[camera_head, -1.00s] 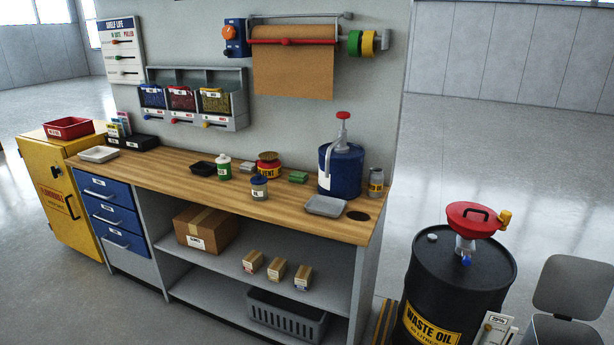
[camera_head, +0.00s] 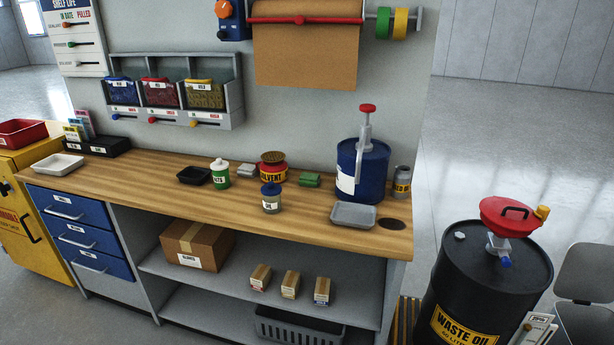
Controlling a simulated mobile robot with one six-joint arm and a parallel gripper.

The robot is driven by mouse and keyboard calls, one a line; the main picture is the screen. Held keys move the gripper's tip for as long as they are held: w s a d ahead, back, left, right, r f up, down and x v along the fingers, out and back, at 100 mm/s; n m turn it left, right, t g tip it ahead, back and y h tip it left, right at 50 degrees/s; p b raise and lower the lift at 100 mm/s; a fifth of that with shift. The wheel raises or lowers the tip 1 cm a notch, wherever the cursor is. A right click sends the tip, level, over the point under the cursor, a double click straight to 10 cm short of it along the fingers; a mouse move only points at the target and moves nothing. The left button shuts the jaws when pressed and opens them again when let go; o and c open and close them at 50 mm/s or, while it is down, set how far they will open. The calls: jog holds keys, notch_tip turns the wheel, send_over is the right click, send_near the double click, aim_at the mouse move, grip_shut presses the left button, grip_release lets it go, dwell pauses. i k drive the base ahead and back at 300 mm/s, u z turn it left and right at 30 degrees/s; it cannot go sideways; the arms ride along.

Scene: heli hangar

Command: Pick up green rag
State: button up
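The green rag (camera_head: 310,180) is a small folded green pad lying flat on the wooden workbench (camera_head: 120,182). It sits between the red and yellow solvent can (camera_head: 272,170) on its left and the blue pump drum (camera_head: 362,172) on its right. A grey tray (camera_head: 353,215) lies in front and to the right of it. My gripper is not in view.
A grey folded stack (camera_head: 246,170), a green-labelled bottle (camera_head: 220,174), a blue-lidded jar (camera_head: 271,199) and a black tray (camera_head: 194,176) stand left of the rag. A waste oil drum (camera_head: 480,280) stands right of the bench.

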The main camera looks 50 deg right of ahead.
aim_at(309, 179)
jog(key=u, duration=0.05)
jog(key=i, duration=1.2)
jog(key=u, duration=0.15)
